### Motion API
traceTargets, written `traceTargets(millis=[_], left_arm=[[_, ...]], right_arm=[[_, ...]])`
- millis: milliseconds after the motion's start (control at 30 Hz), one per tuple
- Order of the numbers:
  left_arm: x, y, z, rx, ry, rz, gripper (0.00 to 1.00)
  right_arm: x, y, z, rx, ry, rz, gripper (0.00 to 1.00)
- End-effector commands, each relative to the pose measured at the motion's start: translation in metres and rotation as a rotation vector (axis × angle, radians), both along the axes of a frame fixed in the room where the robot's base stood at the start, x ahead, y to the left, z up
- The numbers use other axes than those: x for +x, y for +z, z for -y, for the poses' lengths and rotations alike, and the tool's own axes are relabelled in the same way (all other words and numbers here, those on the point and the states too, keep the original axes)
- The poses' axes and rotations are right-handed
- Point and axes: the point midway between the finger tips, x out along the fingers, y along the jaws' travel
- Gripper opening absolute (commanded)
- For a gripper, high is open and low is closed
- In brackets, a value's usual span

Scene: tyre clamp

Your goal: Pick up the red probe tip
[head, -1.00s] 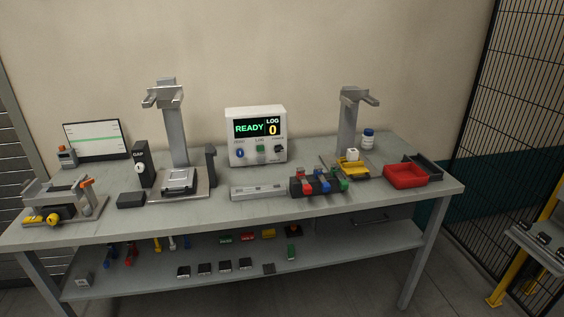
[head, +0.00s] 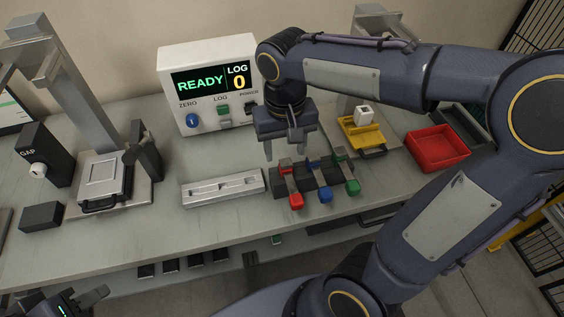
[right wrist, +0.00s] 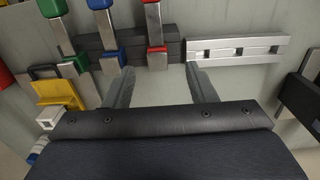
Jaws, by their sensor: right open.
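The red probe tip (head: 296,200) lies in a dark rack (head: 274,183) on the bench, left of the blue (head: 325,195) and green (head: 353,187) ones. It has a metal body with a red end. My right gripper (head: 288,154) is open and empty above and behind the rack, fingers pointing down. In the right wrist view, the red probe tip (right wrist: 155,30) shows beyond the gap between the open fingers (right wrist: 160,80), apart from them. My left gripper (head: 75,302) is partly in view at the bottom left, away from the rack; its jaw opening is unclear.
A silver slotted block (head: 222,188) lies left of the rack. A yellow fixture (head: 362,135) with a white cube and a red tray (head: 438,150) stand to the right. The display box (head: 208,85) is behind. The front bench strip is clear.

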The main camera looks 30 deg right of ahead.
Motion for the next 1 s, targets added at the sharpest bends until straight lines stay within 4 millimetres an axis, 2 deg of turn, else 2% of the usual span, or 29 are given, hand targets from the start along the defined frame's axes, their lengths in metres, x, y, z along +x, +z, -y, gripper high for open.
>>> traceTargets(millis=[400,700,767,1000], left_arm=[[0.000,0.002,0.000,0.000,0.000,0.000,0.36],[0.000,0.002,0.000,0.000,0.000,0.000,0.36],[0.000,0.002,0.000,0.000,0.000,0.000,0.36],[0.000,0.002,0.000,0.000,0.000,0.000,0.36]], right_arm=[[-0.001,-0.056,0.004,0.001,0.001,-0.002,0.51],[-0.001,-0.062,0.004,0.003,0.001,0.003,0.51],[-0.001,-0.062,0.004,0.003,0.001,0.003,0.46],[-0.001,-0.062,0.004,0.003,0.001,0.003,0.14]])
